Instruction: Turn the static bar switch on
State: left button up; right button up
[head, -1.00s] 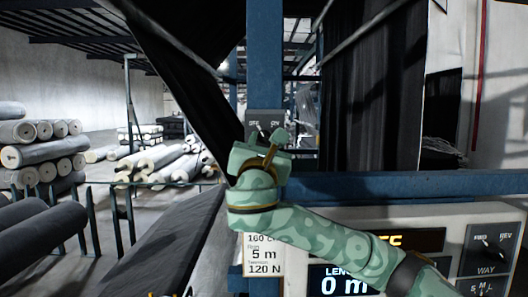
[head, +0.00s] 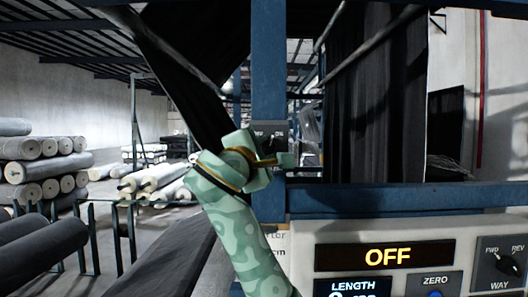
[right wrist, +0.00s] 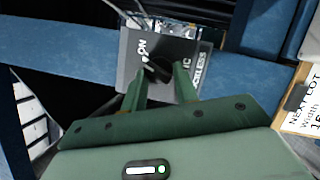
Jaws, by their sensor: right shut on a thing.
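In the right wrist view the box (right wrist: 182,42) shows an "ON" label and a black knob (right wrist: 157,68). My right gripper (right wrist: 160,82) has its two green fingers on either side of the knob, shut on it. In the head view the right gripper (head: 278,156) covers the knob and the lower part of the box. My left gripper is not in view.
A control panel (head: 470,228) at lower right has a display (head: 385,257) reading "OFF" and a "FWD/REV" knob. A blue crossbeam (head: 400,197) runs right from the post. Grey rolls (head: 45,147) are stacked at left. A paper label (right wrist: 302,105) hangs beside the switch.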

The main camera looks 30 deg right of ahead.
jog(key=shift+r+m+g+y+p, duration=0.1)
jog(key=shift+m+g+y+p, duration=0.25)
jog(key=shift+m, duration=0.75)
jog(key=shift+r+m+g+y+p, duration=0.15)
jog(key=shift+m+g+p, duration=0.25)
jog(key=shift+m, duration=0.7)
jog(key=shift+f, duration=0.1)
jog(key=o, duration=1)
jog(key=shift+c, duration=0.2)
jog(key=b+v, duration=0.4)
jog(key=v, duration=1.2)
jog(key=shift+a+b, duration=0.2)
jog(key=shift+b, duration=0.1)
